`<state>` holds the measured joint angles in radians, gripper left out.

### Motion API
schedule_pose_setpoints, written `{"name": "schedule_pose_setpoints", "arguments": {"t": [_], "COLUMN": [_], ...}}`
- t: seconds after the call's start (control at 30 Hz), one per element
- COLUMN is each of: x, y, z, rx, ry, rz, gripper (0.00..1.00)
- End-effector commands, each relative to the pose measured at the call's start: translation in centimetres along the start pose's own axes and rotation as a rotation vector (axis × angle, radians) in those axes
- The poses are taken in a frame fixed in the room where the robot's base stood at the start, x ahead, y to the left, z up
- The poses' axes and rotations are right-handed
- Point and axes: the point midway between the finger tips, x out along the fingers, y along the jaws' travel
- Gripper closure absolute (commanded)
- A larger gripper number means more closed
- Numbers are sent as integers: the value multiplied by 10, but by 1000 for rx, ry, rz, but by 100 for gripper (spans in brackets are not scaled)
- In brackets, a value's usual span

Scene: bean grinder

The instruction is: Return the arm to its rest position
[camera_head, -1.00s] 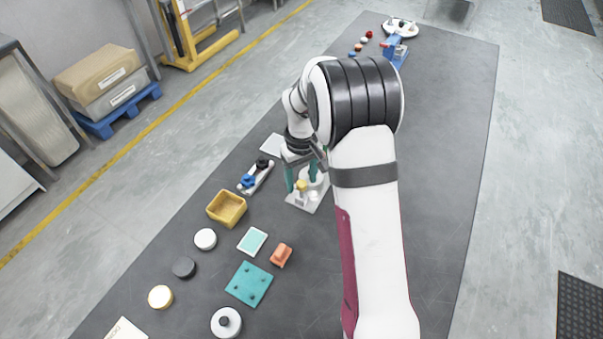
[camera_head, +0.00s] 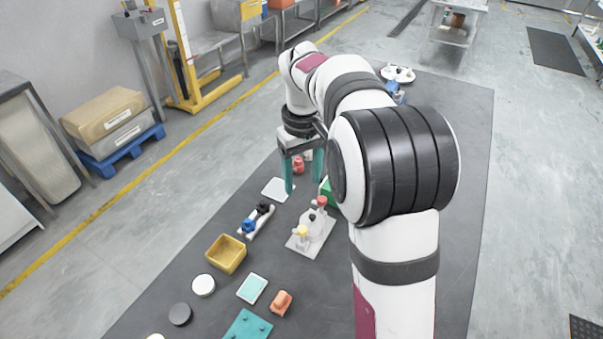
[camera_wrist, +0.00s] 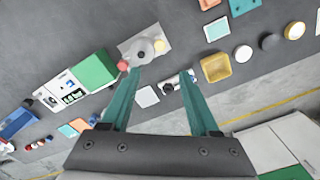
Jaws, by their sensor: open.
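My gripper (camera_head: 303,172) has two teal fingers and is open and empty. In the head view it hangs above the dark mat, behind the bean grinder (camera_head: 314,230). The grinder stands on a light grey plate, with a red knob and a yellow part beside its body. In the wrist view my gripper (camera_wrist: 160,82) points down at the mat, with the grinder (camera_wrist: 143,50) just beyond the fingertips. A green-and-white box (camera_wrist: 92,72) lies left of the fingers; in the head view my arm mostly hides it.
A yellow bin (camera_head: 226,254), a small blue-and-black fixture (camera_head: 256,221), a white square plate (camera_head: 278,189), a white disc (camera_head: 203,285) and an orange block (camera_head: 281,302) stand on the mat. The mat's right side is clear. A yellow lift stand (camera_head: 185,55) is beyond it.

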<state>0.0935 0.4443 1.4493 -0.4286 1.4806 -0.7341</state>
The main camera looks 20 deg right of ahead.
Motion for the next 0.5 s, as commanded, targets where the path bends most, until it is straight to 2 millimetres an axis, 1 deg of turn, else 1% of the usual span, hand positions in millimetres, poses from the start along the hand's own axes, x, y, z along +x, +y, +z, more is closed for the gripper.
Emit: {"name": "schedule_pose_setpoints", "arguments": {"t": [0.17, 0.23, 0.27, 0.3, 0.37, 0.4, 0.47, 0.5], "x": [0, -8, -14, -22, -31, -32, -27, -21], "y": [-1, -10, -17, -30, -54, -70, -91, -103], "z": [1, 15, 28, 51, 95, 126, 171, 198], "rx": [3, 38, 68, 126, 234, 308, 417, 481], "ry": [0, 3, 5, 6, 6, 3, -5, -11], "rz": [-1, -9, -16, -31, -56, -74, -99, -114], "gripper": [38, 38, 38, 38, 38, 38, 38, 38]}}
